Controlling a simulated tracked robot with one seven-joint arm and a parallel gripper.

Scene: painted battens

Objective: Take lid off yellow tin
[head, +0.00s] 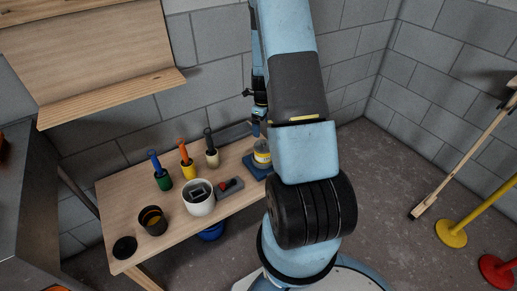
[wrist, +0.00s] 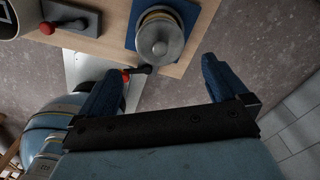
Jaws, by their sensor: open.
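The yellow tin (head: 262,159) stands on a blue mat (head: 252,169) at the right end of the bench, partly hidden by my arm in the head view. In the wrist view its round grey lid (wrist: 150,46) with a raised knob is on top, and a yellowish band shows below the rim. My gripper (head: 258,128) is just above the tin in the head view. In the wrist view my gripper (wrist: 163,66) has its two blue fingers wide apart, empty, with the lid ahead between their lines. No contact with the lid shows.
A red-knobbed lever on a grey plate (head: 232,190), a white pot (head: 199,205) and a dark tin (head: 152,226) stand left of the yellow tin. Several handled pots line the back. A black disc (head: 125,248) lies at front left. A block wall rises behind.

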